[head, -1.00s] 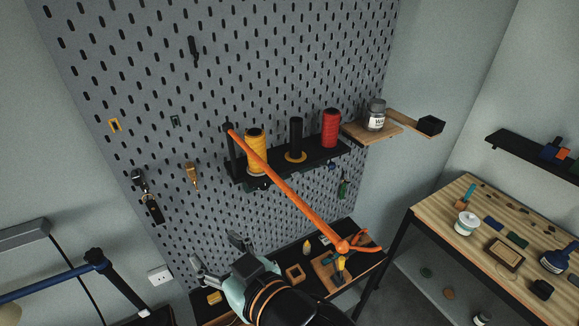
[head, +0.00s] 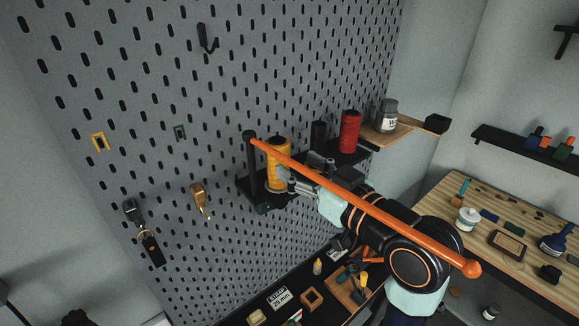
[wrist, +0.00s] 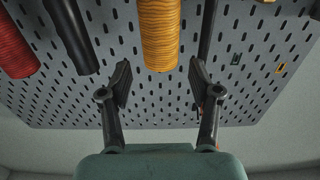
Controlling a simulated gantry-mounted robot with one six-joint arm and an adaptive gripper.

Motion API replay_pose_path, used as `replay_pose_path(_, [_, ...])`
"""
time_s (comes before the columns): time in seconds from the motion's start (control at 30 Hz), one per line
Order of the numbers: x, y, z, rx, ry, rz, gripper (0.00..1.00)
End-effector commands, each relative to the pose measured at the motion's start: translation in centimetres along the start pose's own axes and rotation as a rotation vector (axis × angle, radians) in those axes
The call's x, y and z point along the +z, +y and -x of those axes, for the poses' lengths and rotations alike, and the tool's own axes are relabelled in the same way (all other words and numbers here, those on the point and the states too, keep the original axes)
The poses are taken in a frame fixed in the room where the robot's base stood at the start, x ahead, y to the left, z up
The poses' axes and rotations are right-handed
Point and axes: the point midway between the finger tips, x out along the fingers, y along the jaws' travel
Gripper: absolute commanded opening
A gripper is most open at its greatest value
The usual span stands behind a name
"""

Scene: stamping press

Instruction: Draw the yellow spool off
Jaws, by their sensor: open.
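The yellow spool (head: 278,155) stands upright on the black shelf, between a black post at left and a bare black peg (head: 318,136). It also shows in the wrist view (wrist: 159,30) at top centre. My gripper (head: 299,173) is open and empty at the spool's lower right side. In the wrist view my two fingers (wrist: 160,72) spread to either side of the spool's near end. I cannot tell whether they touch it. An orange rod (head: 375,208) runs from near the post's top, across the spool's front and over my arm in the head view.
A red spool (head: 349,132) stands right of the bare peg, with a jar (head: 387,115) on a wooden shelf beyond. Keys and hooks hang on the pegboard (head: 90,90). Below is a dark bench with a wooden tray (head: 342,292). A workbench (head: 500,215) stands right.

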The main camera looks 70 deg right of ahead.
Motion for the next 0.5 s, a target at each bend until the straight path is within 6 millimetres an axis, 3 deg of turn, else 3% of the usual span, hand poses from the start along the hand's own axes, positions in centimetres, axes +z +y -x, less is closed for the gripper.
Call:
replay_pose_path(0.3, [-0.1, -0.2, -5.4, -0.003, -0.003, -0.001, 0.62])
replay_pose_path(0.5, [0.0, -0.2, -7.2, -0.003, -0.002, -0.001, 0.62])
